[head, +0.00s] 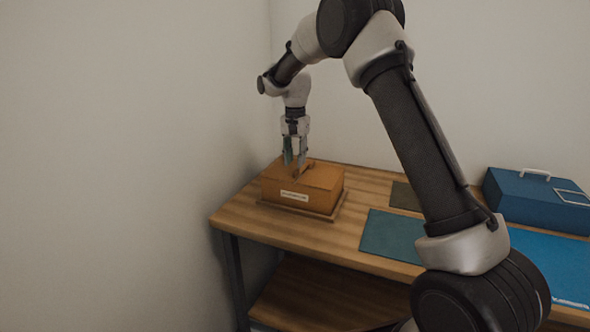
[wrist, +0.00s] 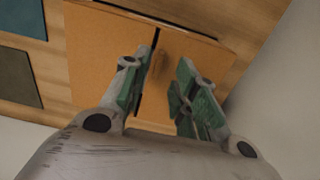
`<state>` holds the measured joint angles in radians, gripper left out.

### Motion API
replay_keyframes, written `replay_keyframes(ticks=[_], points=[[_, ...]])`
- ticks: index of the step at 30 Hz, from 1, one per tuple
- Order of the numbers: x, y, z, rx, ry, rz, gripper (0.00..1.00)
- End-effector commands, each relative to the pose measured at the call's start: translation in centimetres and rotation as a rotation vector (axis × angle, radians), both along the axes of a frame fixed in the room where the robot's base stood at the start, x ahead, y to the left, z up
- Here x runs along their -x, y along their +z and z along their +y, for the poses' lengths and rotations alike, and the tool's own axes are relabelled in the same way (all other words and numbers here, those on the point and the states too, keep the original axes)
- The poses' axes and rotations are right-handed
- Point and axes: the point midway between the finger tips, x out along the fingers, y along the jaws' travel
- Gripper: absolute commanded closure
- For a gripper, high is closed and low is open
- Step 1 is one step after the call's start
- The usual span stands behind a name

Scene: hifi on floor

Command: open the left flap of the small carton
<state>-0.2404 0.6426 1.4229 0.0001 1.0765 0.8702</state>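The small carton (head: 318,178) is an orange-brown box with a white label on its front, at the left end of the table. Its top has two flaps lying about flat, with a narrow dark seam between them. In the wrist view, turned about from the head view, the left flap (wrist: 205,52) is on the right and the other flap (wrist: 95,55) on the left. A small brown tab (wrist: 161,62) stands by the seam. My gripper (head: 294,162) points down just over the carton. Its green-padded fingers (wrist: 164,64) are apart, one on each side of the tab; contact cannot be told.
The carton stands on a thin wooden board (head: 330,216). A teal mat (head: 390,236) and a dark olive mat (head: 405,196) lie to its right. A blue case (head: 535,203) with a handle stands farther right. Walls rise close on the left and behind.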

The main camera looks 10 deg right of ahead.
Motion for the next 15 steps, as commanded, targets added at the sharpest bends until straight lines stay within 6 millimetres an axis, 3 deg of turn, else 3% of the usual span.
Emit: replay_keyframes(ticks=[6,15], points=[[0.0,-3.3,0.0,0.000,0.001,0.001,0.71],[0.0,-4.4,0.0,0.000,0.001,0.000,0.71]])
